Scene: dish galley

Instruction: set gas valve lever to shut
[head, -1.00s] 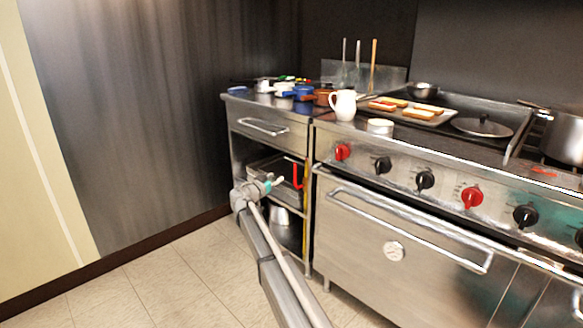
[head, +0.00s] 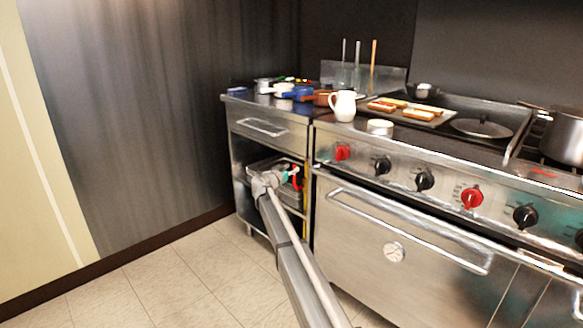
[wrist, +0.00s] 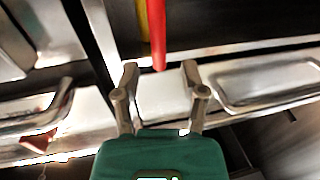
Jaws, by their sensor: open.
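The red gas valve lever (head: 297,183) is by the right side of the open shelf unit, left of the oven. In the wrist view the lever (wrist: 157,38) hangs down from the top edge, and its lower end is roughly between my fingertips or just beyond them. My gripper (head: 286,176) is open beside the lever and partly covers it in the head view. In the wrist view my gripper (wrist: 160,72) has both fingers spread, with nothing clamped between them. I cannot tell whether a finger touches the lever.
A yellow pipe (wrist: 142,18) runs next to the lever. The shelf unit (head: 263,128) with a drawer stands left of the oven (head: 400,235). Red and black knobs line the oven's front. A white pitcher (head: 343,106) stands on top. The tiled floor at left is clear.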

